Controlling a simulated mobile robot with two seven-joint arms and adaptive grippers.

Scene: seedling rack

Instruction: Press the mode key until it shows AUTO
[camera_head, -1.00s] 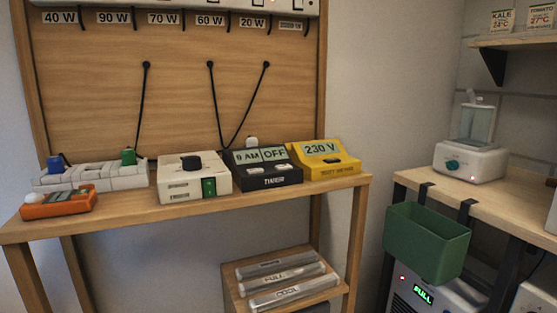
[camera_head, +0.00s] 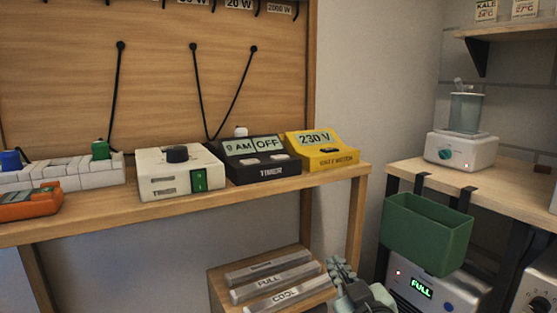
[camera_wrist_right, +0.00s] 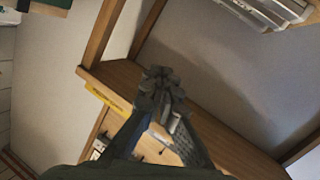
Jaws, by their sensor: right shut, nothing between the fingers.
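The black timer (camera_head: 264,172) stands on the wooden bench, with a display (camera_head: 253,146) that reads "9 AM" and "OFF". Two pale keys sit below the display, a left one (camera_head: 249,162) and a right one (camera_head: 280,156); their labels are too small to read. My right gripper (camera_head: 341,266) is low at the bottom of the head view, below the bench top and to the right of the timer, touching no key. In the right wrist view its fingers (camera_wrist_right: 162,86) are together and empty. My left gripper is not in view.
A yellow meter (camera_head: 325,161) reading "230 V" stands right of the timer, a white switch box (camera_head: 156,187) left of it. The bench's front edge (camera_head: 330,182) lies above my gripper.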

